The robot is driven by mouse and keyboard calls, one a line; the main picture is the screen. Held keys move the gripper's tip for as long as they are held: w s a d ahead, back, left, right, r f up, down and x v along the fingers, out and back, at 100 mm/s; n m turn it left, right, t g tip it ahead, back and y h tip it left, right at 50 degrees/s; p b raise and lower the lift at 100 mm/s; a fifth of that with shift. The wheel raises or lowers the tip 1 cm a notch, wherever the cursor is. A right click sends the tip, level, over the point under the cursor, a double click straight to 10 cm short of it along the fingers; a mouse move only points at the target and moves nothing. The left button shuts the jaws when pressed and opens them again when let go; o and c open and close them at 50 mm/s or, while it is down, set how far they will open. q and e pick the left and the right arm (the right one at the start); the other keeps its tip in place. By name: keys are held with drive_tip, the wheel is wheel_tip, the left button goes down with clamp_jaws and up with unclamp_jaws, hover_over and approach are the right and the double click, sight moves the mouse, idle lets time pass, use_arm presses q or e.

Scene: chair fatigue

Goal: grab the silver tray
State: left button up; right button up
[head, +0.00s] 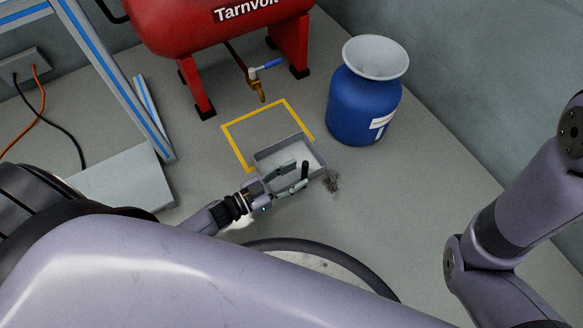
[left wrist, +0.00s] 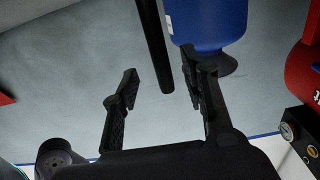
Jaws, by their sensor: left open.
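The silver tray (head: 279,153) is a shallow, open grey box on the floor, seen in the head view at the front right corner of a yellow floor outline. My left gripper (head: 300,174) is open at the tray's near side, its fingers overlapping the tray in the picture. A dark upright bar (head: 305,168) shows by the fingertips. In the left wrist view, the open fingers (left wrist: 161,78) have a dark bar (left wrist: 154,42) between and beyond them, with a gap on each side. I cannot tell whether the fingers touch anything. My right gripper is out of view.
A red tank (head: 215,25) on legs, with a blue-handled tap (head: 262,70), stands behind the yellow outline (head: 238,150). A blue container with a white funnel (head: 362,105) stands right of the tray. Dark debris (head: 332,182) lies beside the tray. A grey slab (head: 120,185) is left.

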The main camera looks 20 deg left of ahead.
sight(305, 170)
use_arm(q)
drive_tip(key=b+x, duration=0.2)
drive_tip(key=x, duration=0.1)
drive_tip(key=shift+w+d+f, duration=0.1)
drive_tip(key=shift+w+f, duration=0.15)
drive_tip(key=shift+f, duration=0.1)
drive_tip(key=shift+w+d+r, duration=0.15)
drive_tip(key=shift+w, duration=0.05)
clamp_jaws()
idle(0.6)
